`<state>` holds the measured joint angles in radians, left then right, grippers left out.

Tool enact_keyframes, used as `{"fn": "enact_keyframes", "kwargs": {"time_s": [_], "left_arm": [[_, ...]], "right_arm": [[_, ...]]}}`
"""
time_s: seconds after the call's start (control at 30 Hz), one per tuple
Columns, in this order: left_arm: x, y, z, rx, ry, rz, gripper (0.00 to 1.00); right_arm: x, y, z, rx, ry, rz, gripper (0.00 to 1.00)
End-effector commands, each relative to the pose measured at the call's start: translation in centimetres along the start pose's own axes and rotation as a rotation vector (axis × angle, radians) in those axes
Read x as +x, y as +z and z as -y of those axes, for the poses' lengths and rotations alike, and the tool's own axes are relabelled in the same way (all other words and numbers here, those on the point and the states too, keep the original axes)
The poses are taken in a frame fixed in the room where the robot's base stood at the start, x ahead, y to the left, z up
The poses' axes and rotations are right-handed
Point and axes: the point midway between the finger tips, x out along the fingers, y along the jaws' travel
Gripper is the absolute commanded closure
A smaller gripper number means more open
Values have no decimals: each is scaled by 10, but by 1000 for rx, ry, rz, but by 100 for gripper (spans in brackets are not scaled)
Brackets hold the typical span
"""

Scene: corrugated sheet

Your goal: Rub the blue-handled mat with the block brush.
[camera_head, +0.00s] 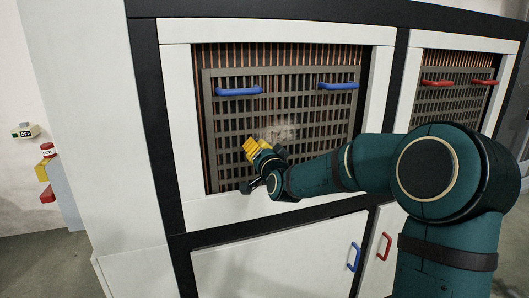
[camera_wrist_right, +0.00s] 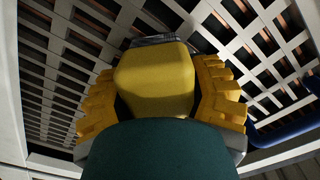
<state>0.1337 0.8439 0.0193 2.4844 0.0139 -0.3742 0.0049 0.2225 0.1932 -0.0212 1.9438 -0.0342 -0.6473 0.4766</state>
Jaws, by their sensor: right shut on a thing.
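The blue-handled mat (camera_head: 232,125) is a dark grey grid standing in the left white-framed opening, with two blue handles near its top. A pale dusty patch (camera_head: 283,132) shows near its middle. My right gripper (camera_head: 257,149) is in front of the mat, just below and left of the patch. In the right wrist view its ribbed yellow fingers are shut on the yellow block brush (camera_wrist_right: 155,78). The brush's far edge is close to the grid; I cannot tell whether it touches. In the head view the gripper mostly hides the brush. My left gripper is not in view.
A second grid with red handles (camera_head: 455,100) stands in the right opening. Below are white doors with a blue handle (camera_head: 354,257) and a red handle (camera_head: 385,246). A white frame (camera_head: 180,120) borders the mat. An OFF switch (camera_head: 25,132) is at far left.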

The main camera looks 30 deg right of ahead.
Motion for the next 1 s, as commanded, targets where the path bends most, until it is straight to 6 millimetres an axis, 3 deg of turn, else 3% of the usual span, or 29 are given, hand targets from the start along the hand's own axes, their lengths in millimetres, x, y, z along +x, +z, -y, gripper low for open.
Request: {"fn": "enact_keyframes", "kwargs": {"time_s": [0.43,1.0], "left_arm": [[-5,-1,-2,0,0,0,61],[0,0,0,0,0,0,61]], "right_arm": [[-2,-13,15,0,-3,-1,75],[1,-38,-11,-1,-2,-2,75]]}}
